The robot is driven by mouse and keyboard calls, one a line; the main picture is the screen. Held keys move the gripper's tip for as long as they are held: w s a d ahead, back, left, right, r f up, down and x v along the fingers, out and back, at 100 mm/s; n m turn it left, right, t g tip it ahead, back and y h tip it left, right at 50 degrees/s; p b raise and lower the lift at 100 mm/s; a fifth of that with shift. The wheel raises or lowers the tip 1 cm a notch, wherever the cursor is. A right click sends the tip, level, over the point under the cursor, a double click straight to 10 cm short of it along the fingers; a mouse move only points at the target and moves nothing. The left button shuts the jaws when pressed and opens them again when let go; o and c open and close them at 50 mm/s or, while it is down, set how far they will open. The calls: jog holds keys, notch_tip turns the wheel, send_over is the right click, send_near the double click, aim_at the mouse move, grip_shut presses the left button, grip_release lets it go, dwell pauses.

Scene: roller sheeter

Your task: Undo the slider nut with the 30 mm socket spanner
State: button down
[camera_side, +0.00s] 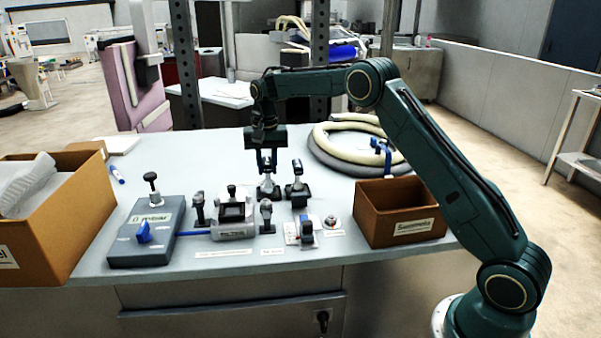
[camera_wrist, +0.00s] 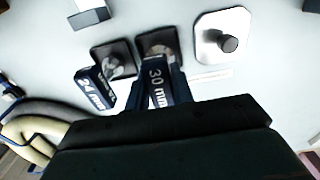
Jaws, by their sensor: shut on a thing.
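The 30 mm socket spanner (camera_wrist: 157,84) is upright, its "30 mm" label facing the wrist camera. My gripper (camera_side: 267,158) is shut on its upper part; the fingers partly hide it. In the wrist view its lower end is over a dark square base (camera_wrist: 158,42); in the side view the spanner (camera_side: 268,187) is at that base, and I cannot tell whether it is seated or lifted. The slider nut cannot be picked out for certain. A grey fixture with a dark frame and a black knob (camera_side: 232,207) stands left of the spanner.
The 24 mm spanner (camera_wrist: 93,87) stands close beside, on its own base. Several small posts and parts stand in front. A brown bin (camera_side: 398,211) is at right; a coiled hose (camera_side: 330,150) lies behind.

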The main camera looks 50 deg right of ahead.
jog(key=shift+r, duration=1.95)
jog(key=c, duration=1.8)
grip_release()
jog(key=shift+c, duration=0.2)
grip_shut()
jog(key=shift+r, duration=3.6)
jog(key=s, duration=2.1)
jog(key=shift+a+f, duration=0.15)
jog(key=shift+f, duration=1.1)
jog(key=shift+a+f, duration=0.15)
jog(key=shift+f, duration=1.05)
